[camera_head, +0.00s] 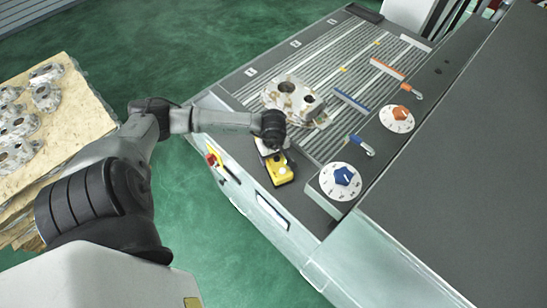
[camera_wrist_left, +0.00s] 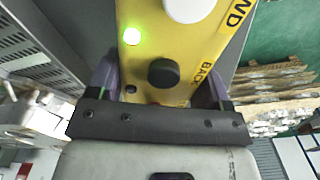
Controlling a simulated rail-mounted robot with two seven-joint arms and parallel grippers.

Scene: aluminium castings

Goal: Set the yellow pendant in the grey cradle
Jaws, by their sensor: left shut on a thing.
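The yellow pendant (camera_head: 283,174) is at the front left edge of the machine table, below my left gripper (camera_head: 272,150) in the head view. In the left wrist view the pendant (camera_wrist_left: 180,50) lies between the two fingers of my left gripper (camera_wrist_left: 160,88), which is shut on it. A lit green lamp, a black knob, a white button and the lettering "BACK" show on its face. I cannot make out the grey cradle clearly in either view. My right gripper is not in view.
A casting (camera_head: 293,98) sits on the slotted table (camera_head: 330,62) just behind my gripper. A blue dial (camera_head: 343,177) and an orange dial (camera_head: 397,115) stand to the right. A red-and-yellow switch (camera_head: 211,160) is on the machine front. Castings lie on a pallet (camera_head: 72,125) at left.

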